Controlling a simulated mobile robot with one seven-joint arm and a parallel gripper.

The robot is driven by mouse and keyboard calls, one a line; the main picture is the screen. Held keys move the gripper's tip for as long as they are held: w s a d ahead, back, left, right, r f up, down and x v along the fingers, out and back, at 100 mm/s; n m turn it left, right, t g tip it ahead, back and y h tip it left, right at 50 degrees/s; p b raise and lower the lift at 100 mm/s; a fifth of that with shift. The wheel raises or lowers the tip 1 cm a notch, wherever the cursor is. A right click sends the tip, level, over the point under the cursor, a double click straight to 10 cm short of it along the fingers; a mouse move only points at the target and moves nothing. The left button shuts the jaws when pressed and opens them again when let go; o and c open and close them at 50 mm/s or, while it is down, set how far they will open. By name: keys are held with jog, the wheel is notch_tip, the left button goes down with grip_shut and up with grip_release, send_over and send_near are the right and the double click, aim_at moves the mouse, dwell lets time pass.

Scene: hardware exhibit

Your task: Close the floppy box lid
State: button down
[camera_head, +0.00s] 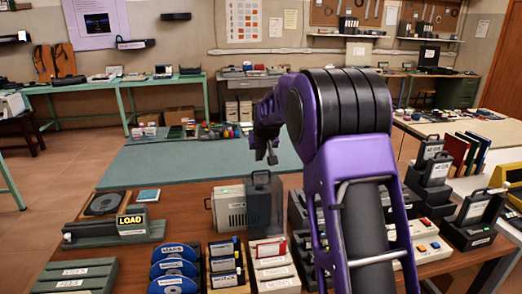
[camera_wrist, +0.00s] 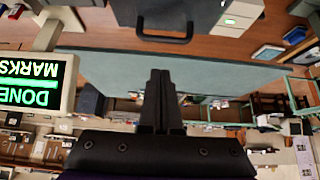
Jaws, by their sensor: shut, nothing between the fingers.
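In the head view a smoky grey see-through panel (camera_head: 264,208) stands upright with a dark handle on its top edge. It looks like the raised floppy box lid. Just in front of it is a pale box (camera_head: 274,272) holding disks; my arm hides part of this area and the hinge is unclear. My gripper (camera_head: 271,157) shows just above the handle. In the wrist view, which is upside down, the lid (camera_wrist: 172,12) and its handle are beyond the fingertips. My gripper (camera_wrist: 160,73) is shut and empty, with a visible gap to the handle.
A beige case (camera_head: 229,211) stands left of the panel. Blue disc sleeves (camera_head: 174,266) and a LOAD display (camera_head: 131,222) are further left. Black disk holders (camera_head: 430,172) stand on the right. A green-topped table (camera_head: 180,162) behind has bare room. A DONE MARKS screen (camera_wrist: 38,82) shows in the wrist view.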

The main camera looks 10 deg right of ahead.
jog(key=x, duration=0.3)
jog(key=shift+w+f, duration=0.1)
jog(key=shift+f, duration=0.05)
jog(key=s, duration=0.3)
jog(key=shift+s, duration=0.55)
